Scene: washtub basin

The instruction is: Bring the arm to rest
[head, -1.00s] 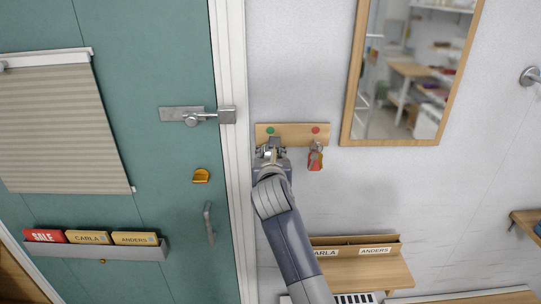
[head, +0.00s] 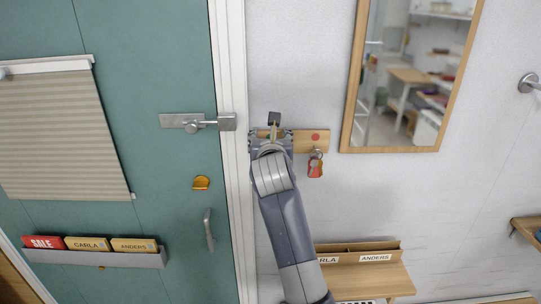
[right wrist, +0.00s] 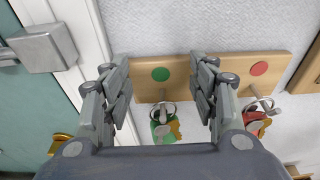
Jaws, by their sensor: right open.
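My right gripper (head: 271,136) is in front of the left half of the wooden key board (head: 307,141), hiding its green dot in the head view. In the right wrist view its fingers (right wrist: 158,78) are spread wide, with nothing between them touching either finger. Beyond the gap, a green-tagged key set (right wrist: 164,125) hangs from a peg under the green dot (right wrist: 160,74). A red-tagged key set (head: 315,165) hangs on the right peg under the red dot (head: 315,137). My left gripper is not in view.
A teal door with a metal latch (head: 196,122) and a handle (head: 208,230) is left of the board. A wood-framed mirror (head: 390,149) is at upper right. A wooden shelf (head: 372,280) with name labels is below.

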